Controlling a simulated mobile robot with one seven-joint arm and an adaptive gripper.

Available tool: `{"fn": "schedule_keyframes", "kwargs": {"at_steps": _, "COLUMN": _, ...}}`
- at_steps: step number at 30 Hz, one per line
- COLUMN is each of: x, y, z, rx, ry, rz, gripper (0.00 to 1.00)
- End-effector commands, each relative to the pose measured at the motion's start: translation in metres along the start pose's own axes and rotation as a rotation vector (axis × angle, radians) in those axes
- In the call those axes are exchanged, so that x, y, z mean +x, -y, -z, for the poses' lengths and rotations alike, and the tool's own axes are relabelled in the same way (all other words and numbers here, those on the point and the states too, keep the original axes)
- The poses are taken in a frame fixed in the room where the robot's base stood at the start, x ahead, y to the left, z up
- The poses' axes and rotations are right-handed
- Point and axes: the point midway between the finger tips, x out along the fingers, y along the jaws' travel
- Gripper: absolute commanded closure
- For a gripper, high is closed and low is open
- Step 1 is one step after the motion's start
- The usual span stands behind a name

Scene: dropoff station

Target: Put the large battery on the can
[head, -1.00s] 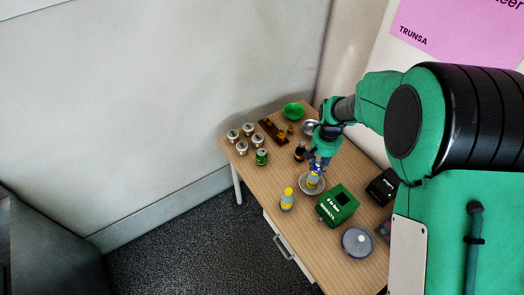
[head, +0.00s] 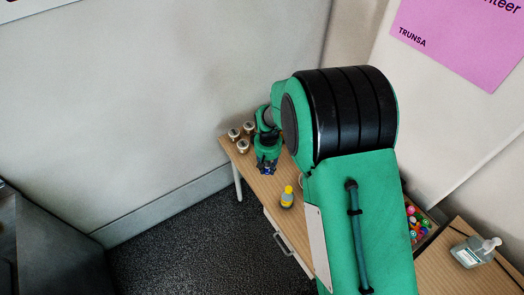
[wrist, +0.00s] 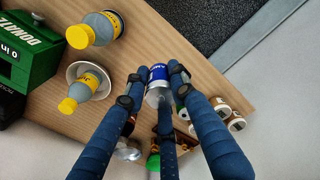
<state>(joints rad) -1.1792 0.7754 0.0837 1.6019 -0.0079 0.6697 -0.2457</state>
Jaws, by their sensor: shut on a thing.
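My gripper (head: 266,168) is over the far left part of the wooden table in the head view. In the wrist view its blue fingers (wrist: 157,84) are shut around the large battery, a silver and blue cylinder (wrist: 158,74) with white lettering. A sliver of green beside the right fingers looks like the green can (wrist: 181,107), mostly hidden behind them. In the head view my gripper covers the place of the can. I cannot tell whether the battery touches the can.
Several tins (head: 242,146) stand left of my gripper. A grey bottle with a yellow cap (head: 287,197) stands near the front edge. The wrist view shows another bottle (wrist: 86,86) on a dish (wrist: 104,69) and a green donation box (wrist: 36,50). My arm hides much of the table.

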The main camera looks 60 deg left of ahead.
Motion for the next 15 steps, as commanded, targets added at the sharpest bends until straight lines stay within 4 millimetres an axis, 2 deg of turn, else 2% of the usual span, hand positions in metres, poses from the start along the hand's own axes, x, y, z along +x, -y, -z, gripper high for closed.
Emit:
{"fn": "schedule_keyframes", "kwargs": {"at_steps": 4, "x": 0.0082, "y": -0.0004, "z": 0.0005, "rx": 0.001, "ry": -0.002, "rz": 0.0, "gripper": 1.0}}
{"fn": "schedule_keyframes", "kwargs": {"at_steps": 15, "x": 0.0093, "y": -0.0005, "z": 0.0006, "rx": 0.001, "ry": -0.002, "rz": -0.001, "gripper": 1.0}}
